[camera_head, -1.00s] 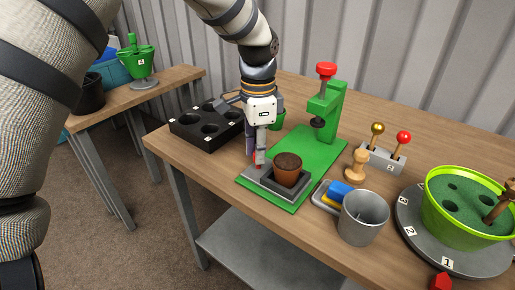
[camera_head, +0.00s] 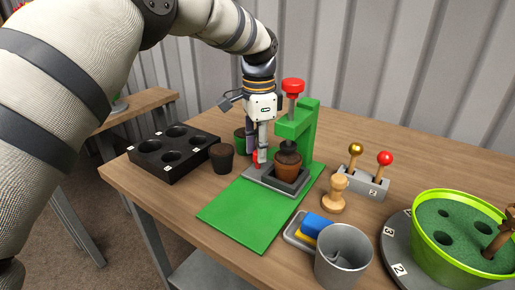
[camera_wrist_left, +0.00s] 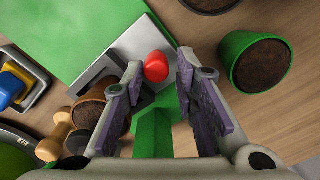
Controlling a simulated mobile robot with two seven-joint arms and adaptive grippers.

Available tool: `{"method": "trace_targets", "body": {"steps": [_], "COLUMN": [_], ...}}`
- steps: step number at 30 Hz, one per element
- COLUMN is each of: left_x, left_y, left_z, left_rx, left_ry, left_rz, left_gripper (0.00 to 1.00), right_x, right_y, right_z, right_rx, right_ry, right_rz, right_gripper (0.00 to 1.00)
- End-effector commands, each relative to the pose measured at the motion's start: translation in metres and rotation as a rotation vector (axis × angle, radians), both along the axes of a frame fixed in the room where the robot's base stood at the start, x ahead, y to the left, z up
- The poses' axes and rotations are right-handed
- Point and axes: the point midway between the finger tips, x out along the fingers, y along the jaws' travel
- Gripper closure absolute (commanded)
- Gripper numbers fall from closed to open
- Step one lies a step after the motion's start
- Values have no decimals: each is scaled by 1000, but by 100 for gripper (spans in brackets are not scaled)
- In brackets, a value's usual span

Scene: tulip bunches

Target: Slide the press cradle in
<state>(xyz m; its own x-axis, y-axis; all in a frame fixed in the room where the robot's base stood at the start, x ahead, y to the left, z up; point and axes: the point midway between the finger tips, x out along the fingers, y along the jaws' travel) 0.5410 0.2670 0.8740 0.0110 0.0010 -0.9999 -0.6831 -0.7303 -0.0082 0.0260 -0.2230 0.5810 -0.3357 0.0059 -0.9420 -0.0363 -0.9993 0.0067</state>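The green press (camera_head: 303,128) has a red top knob and a dark ram. Its grey cradle (camera_head: 258,181) sits at the inner end of the green base (camera_head: 240,215), under the ram. A brown pot of soil (camera_head: 287,170) stands upright in the cradle, right below the ram; I cannot tell if they touch. My left gripper (camera_head: 258,164) points down at the cradle's red knob (camera_head: 256,158). In the left wrist view the red knob (camera_wrist_left: 156,67) lies between the fingertips, with gaps visible on both sides. The gripper is open. My right gripper is not in view.
A dark pot (camera_head: 221,158) and a green pot (camera_head: 240,140) stand beside the gripper, near a black holed tray (camera_head: 173,153). A wooden stamp (camera_head: 333,194), a lever block (camera_head: 365,181), and a metal cup (camera_head: 343,255) stand to the right. The base's front is clear.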

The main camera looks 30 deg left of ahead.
Motion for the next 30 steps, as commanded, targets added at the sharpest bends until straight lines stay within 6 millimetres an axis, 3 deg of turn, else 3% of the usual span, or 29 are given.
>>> {"method": "trace_targets", "body": {"steps": [11, 22, 25, 30], "left_x": [-2, -1, -1, -2], "left_y": [0, 0, 0, 0], "left_z": [5, 96, 111, 120], "left_rx": [-1, 0, 0, -1], "left_ry": [6, 1, 3, 5], "left_rz": [0, 0, 0, 0], "left_gripper": [60, 60, 60, 60], "right_x": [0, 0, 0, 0], "right_y": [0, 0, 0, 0], "right_z": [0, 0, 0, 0], "right_rx": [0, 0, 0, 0], "right_ry": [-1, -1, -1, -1], "right_rz": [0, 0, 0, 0], "right_gripper": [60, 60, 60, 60]}}
